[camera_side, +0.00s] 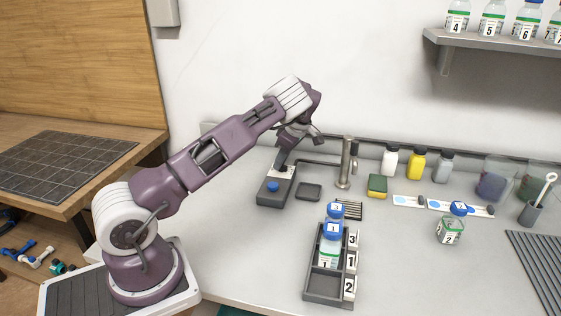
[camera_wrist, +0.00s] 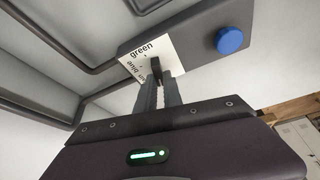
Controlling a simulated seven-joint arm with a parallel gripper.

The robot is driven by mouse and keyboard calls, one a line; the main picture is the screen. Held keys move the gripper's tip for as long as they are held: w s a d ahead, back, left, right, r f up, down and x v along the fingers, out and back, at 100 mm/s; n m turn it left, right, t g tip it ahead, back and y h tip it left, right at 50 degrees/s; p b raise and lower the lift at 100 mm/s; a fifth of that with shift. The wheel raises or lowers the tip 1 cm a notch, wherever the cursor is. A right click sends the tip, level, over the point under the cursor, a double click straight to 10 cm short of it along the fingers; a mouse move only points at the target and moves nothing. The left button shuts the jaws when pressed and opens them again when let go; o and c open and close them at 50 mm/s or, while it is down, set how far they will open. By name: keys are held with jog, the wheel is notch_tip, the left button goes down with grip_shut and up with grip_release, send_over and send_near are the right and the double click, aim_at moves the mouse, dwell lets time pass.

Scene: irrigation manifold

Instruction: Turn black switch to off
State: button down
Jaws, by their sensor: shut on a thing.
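The black switch (camera_wrist: 156,68) sits on a white label plate (camera_wrist: 135,58) on a dark grey box (camera_wrist: 195,40). The label reads "green" and, upside down, what looks like "blue"; another word is partly hidden by the fingers. My gripper (camera_wrist: 157,80) is shut on the black switch, with its fingertips on either side of it. In the side view my gripper (camera_side: 281,164) reaches down onto the far end of the box (camera_side: 270,198), and the switch is hidden there. A blue button (camera_wrist: 230,40) is on the same box; it also shows in the side view (camera_side: 272,187).
A tap (camera_side: 346,165) with a long spout stands right of the box, near a small dark tray (camera_side: 309,191). A grey rack (camera_side: 314,285) with blue-capped bottles is in front. A sponge (camera_side: 377,186) and bottles stand at the back. The bench's front left is clear.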

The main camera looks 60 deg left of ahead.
jog(key=shift+d, duration=0.1)
jog(key=c, duration=1.5)
grip_release()
jog(key=shift+r, duration=0.1)
jog(key=v, duration=0.7)
